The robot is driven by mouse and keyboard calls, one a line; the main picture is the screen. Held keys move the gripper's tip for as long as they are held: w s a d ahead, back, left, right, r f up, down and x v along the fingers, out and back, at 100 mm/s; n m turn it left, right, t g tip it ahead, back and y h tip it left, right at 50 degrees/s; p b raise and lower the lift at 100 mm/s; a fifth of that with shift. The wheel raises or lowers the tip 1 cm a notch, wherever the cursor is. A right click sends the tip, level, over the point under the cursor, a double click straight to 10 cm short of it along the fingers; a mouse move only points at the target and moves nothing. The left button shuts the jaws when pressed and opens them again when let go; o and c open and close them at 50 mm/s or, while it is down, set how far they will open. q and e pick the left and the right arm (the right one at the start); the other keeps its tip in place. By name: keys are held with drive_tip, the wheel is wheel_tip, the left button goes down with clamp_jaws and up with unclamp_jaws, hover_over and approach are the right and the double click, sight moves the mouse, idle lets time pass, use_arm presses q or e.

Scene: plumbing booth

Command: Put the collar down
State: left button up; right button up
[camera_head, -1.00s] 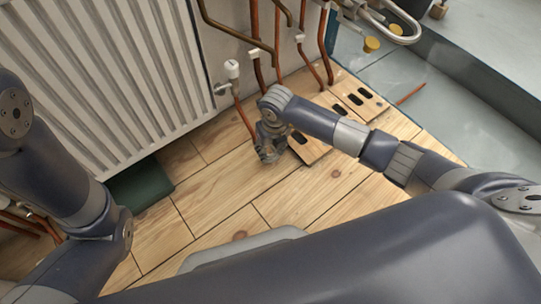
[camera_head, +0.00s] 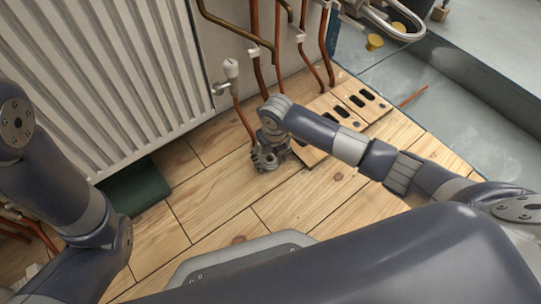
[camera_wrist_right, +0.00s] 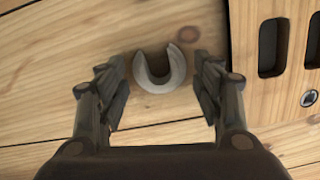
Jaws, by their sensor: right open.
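The collar (camera_wrist_right: 162,85) is a grey C-shaped ring with its gap toward the top of the right wrist view. It appears to lie flat on the wooden boards (camera_wrist_right: 60,60). My right gripper (camera_wrist_right: 160,75) is open, with one finger on each side of the collar and a gap between each finger and the ring. In the head view my right gripper (camera_head: 268,160) is low over the floorboards, and I cannot make out the collar there. My left arm shows at the left, but its gripper is out of view.
A white radiator (camera_head: 120,70) stands at the left, with a valve (camera_head: 231,70) and copper pipes (camera_head: 277,40) beside it. Slotted wooden plates (camera_head: 360,98) lie right of my gripper. A dark green block (camera_head: 140,188) sits under the radiator. Boards in front are clear.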

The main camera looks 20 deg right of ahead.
sight(273, 163)
wheel_tip(273, 163, up, 12)
drive_tip(key=s+p, duration=0.1)
drive_tip(key=p, duration=0.7)
drive_tip(key=shift+s+d, duration=0.15)
drive_tip(key=shift+s, duration=0.1)
drive_tip(key=shift+r, duration=0.1)
